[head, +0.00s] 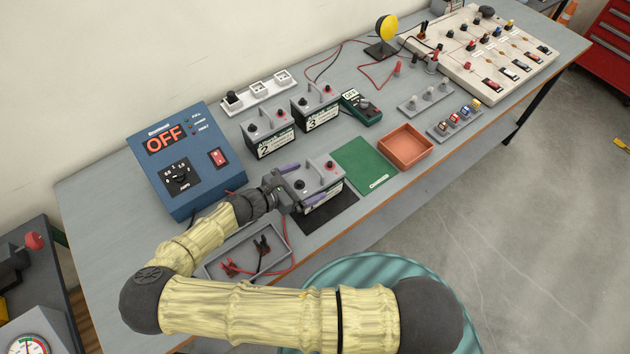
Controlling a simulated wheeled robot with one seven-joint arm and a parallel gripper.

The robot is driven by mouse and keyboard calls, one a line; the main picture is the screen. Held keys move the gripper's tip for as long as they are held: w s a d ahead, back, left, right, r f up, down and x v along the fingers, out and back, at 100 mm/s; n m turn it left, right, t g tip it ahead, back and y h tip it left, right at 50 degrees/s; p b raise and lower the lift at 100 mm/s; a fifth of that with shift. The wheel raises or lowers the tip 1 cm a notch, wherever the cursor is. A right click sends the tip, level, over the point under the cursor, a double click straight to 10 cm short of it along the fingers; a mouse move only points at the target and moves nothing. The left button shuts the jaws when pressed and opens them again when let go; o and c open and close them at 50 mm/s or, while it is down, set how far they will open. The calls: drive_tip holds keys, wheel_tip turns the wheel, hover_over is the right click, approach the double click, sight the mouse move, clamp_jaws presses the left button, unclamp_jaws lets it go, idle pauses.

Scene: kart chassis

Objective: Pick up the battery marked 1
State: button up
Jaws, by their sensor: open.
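A grey-topped battery (326,172) with a black and a red terminal stands at the front of the bench, on or beside a black mat (345,215). Its front label is partly covered, and I cannot read its number. Two similar batteries stand behind it, one marked 2 (270,133) and one marked 3 (316,108). My gripper (300,183) is open at the left end of the front battery. Its purple-tipped fingers lie along the far and near sides of that battery; I cannot tell whether they touch it.
A blue power unit (187,200) reading OFF stands at left. A grey tray (215,268) with clip leads lies in front of it. A green mat (366,162), an orange tray (405,158) and a green meter (360,108) are to the right. The wall is close behind.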

sight(309, 179)
drive_tip(key=shift+x, duration=0.85)
drive_tip(key=c, duration=1.7)
drive_tip(key=shift+w+r, duration=0.1)
drive_tip(key=shift+r, duration=0.1)
drive_tip(key=shift+c, duration=1.4)
drive_tip(key=shift+r, duration=0.1)
drive_tip(key=shift+r+b, duration=1.15)
drive_tip(key=shift+r, duration=3.75)
